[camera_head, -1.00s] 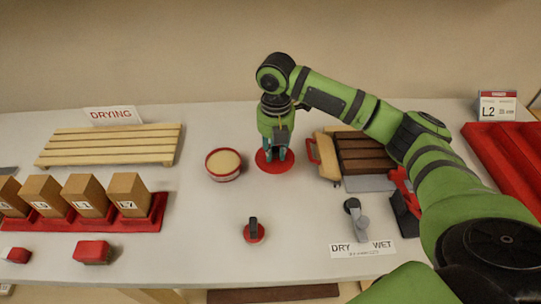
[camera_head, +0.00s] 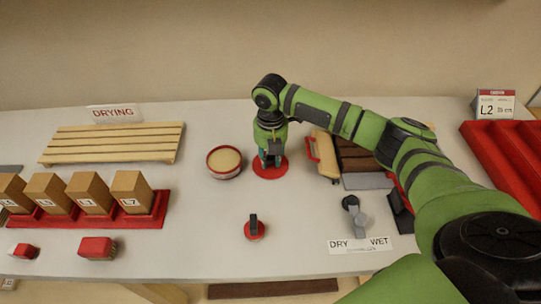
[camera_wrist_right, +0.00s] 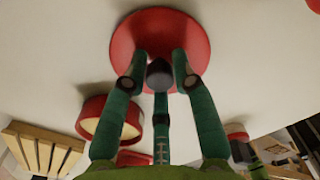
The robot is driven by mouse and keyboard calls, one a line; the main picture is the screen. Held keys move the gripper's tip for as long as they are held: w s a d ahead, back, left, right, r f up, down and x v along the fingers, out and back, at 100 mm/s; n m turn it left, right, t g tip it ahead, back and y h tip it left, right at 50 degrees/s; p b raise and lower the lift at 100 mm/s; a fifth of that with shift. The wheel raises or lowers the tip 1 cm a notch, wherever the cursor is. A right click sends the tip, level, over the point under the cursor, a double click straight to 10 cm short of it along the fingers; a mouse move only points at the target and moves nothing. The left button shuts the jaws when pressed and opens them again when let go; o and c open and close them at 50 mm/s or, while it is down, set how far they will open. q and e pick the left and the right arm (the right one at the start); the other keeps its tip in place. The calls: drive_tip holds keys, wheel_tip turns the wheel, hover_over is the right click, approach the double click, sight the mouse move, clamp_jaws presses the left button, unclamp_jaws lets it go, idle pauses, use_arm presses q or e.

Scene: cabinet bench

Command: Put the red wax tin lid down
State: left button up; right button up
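The red wax tin lid (camera_head: 284,168) is a round red disc with a dark knob, at the middle of the bench in the head view. In the right wrist view the lid (camera_wrist_right: 185,25) fills the top middle. My right gripper (camera_head: 270,160) points down over it, its fingers closed around the knob; they also show in the wrist view (camera_wrist_right: 160,68). I cannot tell whether the lid touches the bench. The open red tin (camera_head: 224,174) with cream-coloured contents stands just left of the lid. My left gripper is not in view.
A slatted drying rack (camera_head: 110,144) lies at back left, with a red tray (camera_head: 95,220) of boxes before it. A small red disc with a dark handle (camera_head: 254,232) lies in front. Brown slats (camera_head: 358,157) lie to the right. The bench between lid and front disc is clear.

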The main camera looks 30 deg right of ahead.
drive_tip(key=shift+o, duration=0.3)
drive_tip(key=shift+r, duration=0.2)
wheel_tip(320, 180, up, 12)
drive_tip(key=b, duration=0.2)
idle(0.4)
